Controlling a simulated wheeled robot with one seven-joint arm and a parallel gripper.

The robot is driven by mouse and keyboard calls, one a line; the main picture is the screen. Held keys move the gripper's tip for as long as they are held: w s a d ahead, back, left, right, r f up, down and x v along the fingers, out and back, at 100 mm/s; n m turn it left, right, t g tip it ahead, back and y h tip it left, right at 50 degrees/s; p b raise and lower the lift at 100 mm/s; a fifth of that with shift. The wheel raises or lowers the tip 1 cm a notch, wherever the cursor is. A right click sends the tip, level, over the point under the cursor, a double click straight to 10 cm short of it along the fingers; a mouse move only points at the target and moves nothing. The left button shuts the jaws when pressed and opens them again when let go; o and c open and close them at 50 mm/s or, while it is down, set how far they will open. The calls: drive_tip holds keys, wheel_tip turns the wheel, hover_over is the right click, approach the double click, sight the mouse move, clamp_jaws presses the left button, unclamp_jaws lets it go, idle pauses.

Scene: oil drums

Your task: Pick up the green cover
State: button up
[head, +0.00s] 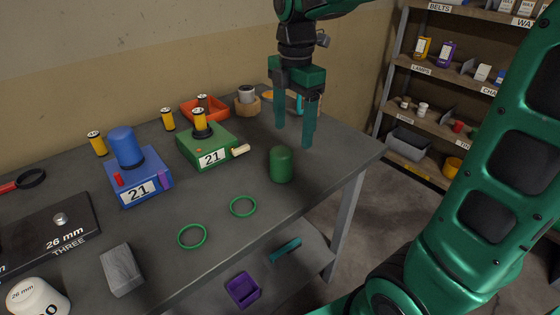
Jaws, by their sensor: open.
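The green cover (281,165), a small green cylinder with a rounded top, stands upright on the grey workbench (330,168) near its right edge. My gripper (295,138) points down with its two green fingers apart and nothing between them. In the head view its fingertips are just above and slightly right of the cover, apart from it. How high they are over the bench is hard to tell. A green box marked 21 (205,145) stands left of the cover, with a yellow cylinder on its top.
A blue box (138,180) with a blue cover (126,147) stands farther left. Two green rings (243,206) lie in front, near a grey block (121,269). An orange tray (205,108) and wooden holder (247,105) are behind. Bench around the cover is clear.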

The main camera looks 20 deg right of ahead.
sight(281, 160)
drive_tip(key=shift+w+a+n, duration=0.6)
drive_tip(key=shift+a+n, duration=0.35)
drive_tip(key=shift+n, duration=0.05)
drive_tip(key=shift+a+f, duration=0.1)
drive_tip(key=shift+f, duration=0.2)
wheel_tip(281, 160, down, 10)
drive_tip(key=shift+a+r, duration=0.1)
drive_tip(key=shift+a, duration=0.05)
drive_tip(key=shift+c, duration=0.3)
drive_tip(key=c, duration=1.2)
